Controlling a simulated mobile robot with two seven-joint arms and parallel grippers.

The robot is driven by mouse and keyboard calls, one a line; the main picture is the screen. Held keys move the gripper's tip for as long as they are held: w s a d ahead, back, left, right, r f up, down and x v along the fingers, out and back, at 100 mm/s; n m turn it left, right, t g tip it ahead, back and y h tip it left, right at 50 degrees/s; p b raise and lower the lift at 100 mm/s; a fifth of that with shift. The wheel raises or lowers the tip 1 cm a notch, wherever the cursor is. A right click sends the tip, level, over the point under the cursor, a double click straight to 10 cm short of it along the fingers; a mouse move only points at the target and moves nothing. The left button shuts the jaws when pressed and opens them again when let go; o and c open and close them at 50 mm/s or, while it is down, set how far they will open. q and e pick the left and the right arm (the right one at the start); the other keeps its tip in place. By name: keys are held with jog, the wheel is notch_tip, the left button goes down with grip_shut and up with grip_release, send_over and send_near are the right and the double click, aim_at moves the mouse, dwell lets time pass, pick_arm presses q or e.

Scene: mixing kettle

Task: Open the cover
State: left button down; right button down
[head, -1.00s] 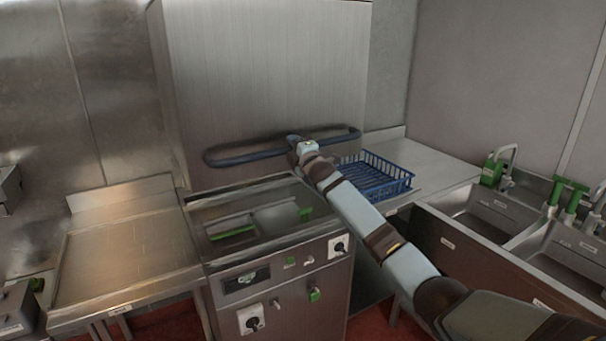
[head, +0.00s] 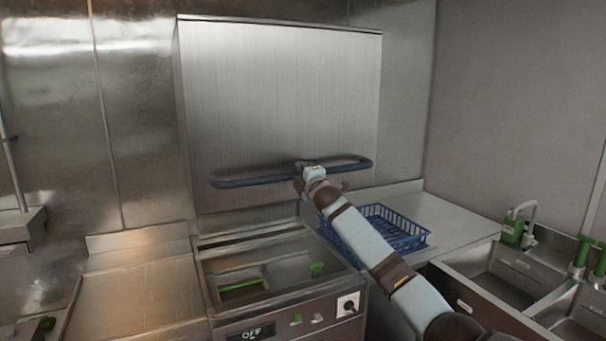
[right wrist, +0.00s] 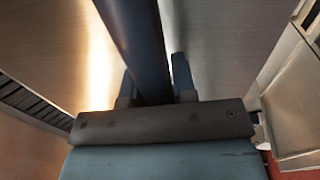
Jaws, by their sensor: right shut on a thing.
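The cover (head: 280,95) is a tall brushed-metal hood standing raised above the kettle basin (head: 285,285). A dark blue bar handle (head: 245,182) runs across its lower front. My right gripper (head: 305,168) is shut on the handle, a little right of its middle. In the right wrist view the handle (right wrist: 140,45) passes between the two fingers of my right gripper (right wrist: 152,88). Below the cover the basin is open to view, with green parts inside. My left gripper is not in view.
A blue wire basket (head: 375,232) stands on the metal counter right of the kettle. Sinks with green-bodied taps (head: 515,230) are further right. A flat metal table (head: 135,290) is at the left. A control panel (head: 260,332) fronts the kettle.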

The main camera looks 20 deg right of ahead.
jog(key=shift+f, duration=0.1)
jog(key=c, duration=0.9)
grip_release()
jog(key=shift+s+f, duration=0.15)
jog(key=shift+s, duration=0.4)
jog(key=shift+b+v, duration=1.6)
jog(key=shift+v, duration=4.8)
jog(key=shift+d, duration=0.1)
